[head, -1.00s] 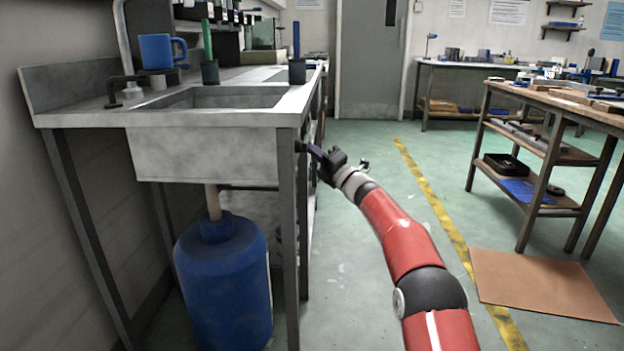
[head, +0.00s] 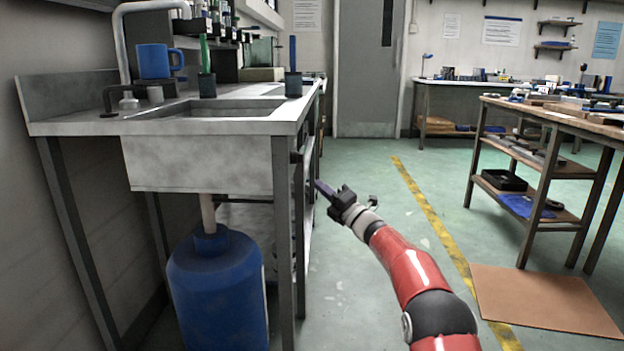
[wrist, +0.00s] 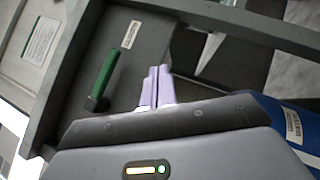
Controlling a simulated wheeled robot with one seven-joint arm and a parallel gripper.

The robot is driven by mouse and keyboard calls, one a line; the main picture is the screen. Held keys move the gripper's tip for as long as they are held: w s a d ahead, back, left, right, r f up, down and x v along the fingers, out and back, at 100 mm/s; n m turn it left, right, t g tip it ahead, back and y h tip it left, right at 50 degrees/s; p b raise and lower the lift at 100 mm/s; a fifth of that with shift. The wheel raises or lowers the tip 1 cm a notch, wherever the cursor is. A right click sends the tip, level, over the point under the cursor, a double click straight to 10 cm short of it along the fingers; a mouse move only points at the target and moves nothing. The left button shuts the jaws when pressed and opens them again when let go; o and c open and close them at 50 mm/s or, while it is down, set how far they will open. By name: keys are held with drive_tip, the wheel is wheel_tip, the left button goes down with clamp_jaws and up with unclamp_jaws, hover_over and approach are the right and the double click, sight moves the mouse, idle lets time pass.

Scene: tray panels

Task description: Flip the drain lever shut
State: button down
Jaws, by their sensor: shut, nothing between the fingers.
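A green lever (wrist: 104,78) shows in the wrist view on a dark grey panel (wrist: 150,50), left of my fingers. It slants from a dark pivot at its lower end to its upper right end. My gripper (wrist: 154,88) has its two lavender fingers together, with nothing between them. The fingers point toward the panel and look apart from the lever. In the head view my gripper (head: 319,185) is beside the right side of the sink bench, below its top. The lever cannot be made out in the head view.
The sink (head: 200,160) sits in a metal bench with a blue barrel (head: 218,290) under its drain pipe. A bench leg (head: 281,240) stands left of my gripper. A wooden workbench (head: 560,115) is at the right. The green floor between is mostly clear, with a brown mat (head: 545,300).

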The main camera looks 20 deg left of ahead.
drive_tip(key=d+f, duration=0.3)
drive_tip(key=shift+w+d+f, duration=0.25)
drive_tip(key=shift+w+f, duration=0.1)
drive_tip(key=shift+f, duration=0.05)
drive_tip(key=shift+r, duration=0.1)
